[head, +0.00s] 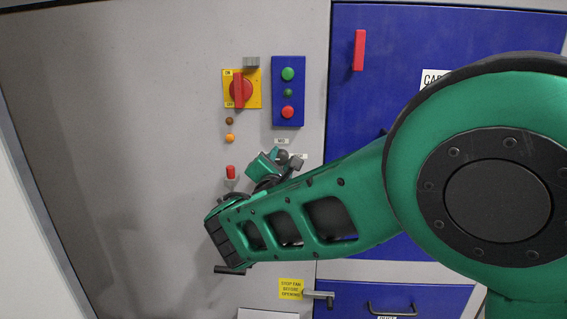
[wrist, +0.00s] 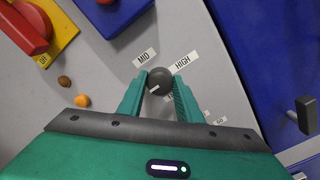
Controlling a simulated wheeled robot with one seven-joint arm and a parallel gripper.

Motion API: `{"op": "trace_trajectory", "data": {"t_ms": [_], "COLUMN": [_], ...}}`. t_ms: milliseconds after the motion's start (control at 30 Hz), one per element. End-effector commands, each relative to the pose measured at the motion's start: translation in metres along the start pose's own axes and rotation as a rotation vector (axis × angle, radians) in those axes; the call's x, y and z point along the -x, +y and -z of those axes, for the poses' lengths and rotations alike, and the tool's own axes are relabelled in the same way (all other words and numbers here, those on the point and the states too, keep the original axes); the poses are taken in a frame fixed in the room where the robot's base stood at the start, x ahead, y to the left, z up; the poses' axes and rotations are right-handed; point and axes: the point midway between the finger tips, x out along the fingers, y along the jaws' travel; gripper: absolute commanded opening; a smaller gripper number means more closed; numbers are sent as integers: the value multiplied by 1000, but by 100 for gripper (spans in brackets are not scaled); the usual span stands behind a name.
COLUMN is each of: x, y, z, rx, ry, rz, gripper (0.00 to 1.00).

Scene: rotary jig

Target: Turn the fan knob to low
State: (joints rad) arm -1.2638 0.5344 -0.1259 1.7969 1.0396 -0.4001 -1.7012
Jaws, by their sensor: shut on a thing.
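The fan knob (wrist: 160,77) is a dark round knob on the grey panel, seen between my fingertips in the wrist view. My gripper (wrist: 160,84) is shut on it, one green finger on each side. A short white mark on the knob points to the lower left in that view, away from the HIGH label (wrist: 183,60). The MID label (wrist: 145,57) is at the upper left of the knob. No LOW label can be read; my left finger covers that side. In the head view the knob (head: 282,156) is partly hidden by my gripper.
A red rotary switch on a yellow plate (head: 255,77) and a blue button box (head: 288,116) are above. A red-tipped toggle (head: 231,173) is left of my gripper. A blue cabinet door (head: 415,35) with a red handle (head: 359,49) is at the right.

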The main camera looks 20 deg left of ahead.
Motion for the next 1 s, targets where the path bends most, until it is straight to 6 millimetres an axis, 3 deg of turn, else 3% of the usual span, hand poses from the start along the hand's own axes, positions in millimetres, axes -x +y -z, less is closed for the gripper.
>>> {"op": "trace_trajectory", "data": {"t_ms": [167, 200, 267, 300, 667, 1000], "x": [0, 0, 0, 0, 5, 62], "y": [-6, -6, -6, -5, -2, -2], "z": [4, 4, 4, 3, 2, 2], "rx": [8, 8, 7, 6, 2, 3], "ry": [6, 6, 6, 5, 3, 6], "rz": [11, 11, 10, 9, 3, 2], "gripper": [9, 34, 48, 50, 50, 50]}}
